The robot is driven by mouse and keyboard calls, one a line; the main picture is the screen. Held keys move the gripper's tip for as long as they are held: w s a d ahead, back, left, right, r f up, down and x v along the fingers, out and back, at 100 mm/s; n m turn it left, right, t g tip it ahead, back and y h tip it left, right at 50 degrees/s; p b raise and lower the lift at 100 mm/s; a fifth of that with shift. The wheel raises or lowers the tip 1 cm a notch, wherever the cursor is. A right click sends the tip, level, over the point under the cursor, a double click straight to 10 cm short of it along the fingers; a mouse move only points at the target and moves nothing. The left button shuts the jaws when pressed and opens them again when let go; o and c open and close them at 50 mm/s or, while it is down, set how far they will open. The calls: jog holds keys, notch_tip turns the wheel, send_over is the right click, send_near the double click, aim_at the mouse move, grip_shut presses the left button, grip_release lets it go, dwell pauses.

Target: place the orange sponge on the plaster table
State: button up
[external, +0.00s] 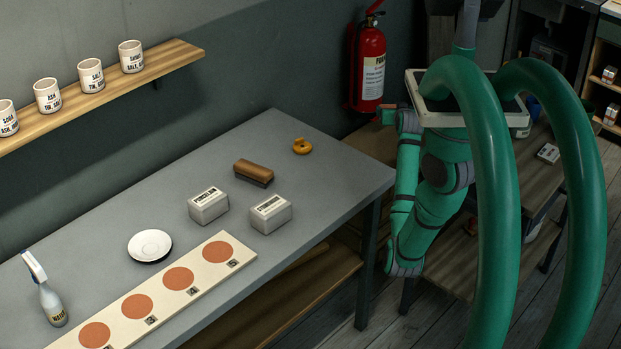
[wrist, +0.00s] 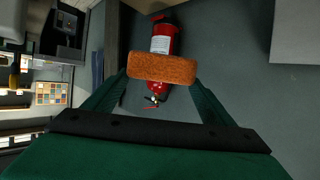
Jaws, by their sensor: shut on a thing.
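The orange sponge (wrist: 162,69) is a rounded block held between the two fingertips of my gripper (wrist: 162,75) in the wrist view. My gripper is shut on it. In the external view, a small reddish-orange piece at my arm's end appears to be the sponge (external: 388,116), off the far right corner of the table and below the fire extinguisher. My gripper's fingers are hard to make out there. The long grey table (external: 325,183) carries pottery things and seems to be the plaster table. The sponge is apart from its top.
On the table are a brown roller-like block (external: 253,173), a yellow-orange round piece (external: 302,146), two white labelled boxes (external: 208,206), a saucer (external: 150,245), a spray bottle (external: 46,292) and a board with circles (external: 215,252). A red extinguisher (external: 370,68) hangs behind. The right table end is mostly clear.

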jog(key=r, duration=0.7)
jog(key=shift+d, duration=0.35)
jog(key=s+d+m+h, duration=0.2)
jog(key=s+d, duration=0.1)
jog(key=d, duration=0.8)
jog(key=s+d+m+h, duration=0.2)
jog(key=s+d+h, duration=0.1)
jog(key=d, duration=0.8)
jog(key=s+d+m+g+h, duration=0.2)
jog(key=s+d+m, duration=0.1)
jog(key=s+d, duration=0.65)
jog(key=s+d+m+g+h, duration=0.25)
jog(key=s+d, duration=0.45)
jog(key=d, duration=0.5)
jog(key=shift+n+t, duration=0.25)
jog(key=shift+w+f, duration=0.2)
jog(key=shift+f, duration=5.9)
jog(key=shift+f, duration=0.55)
jog(key=o, duration=1.2)
jog(key=v, duration=1)
jog(key=shift+s+a+r, duration=0.15)
jog(key=shift+s+a, duration=0.1)
jog(key=shift+a, duration=0.05)
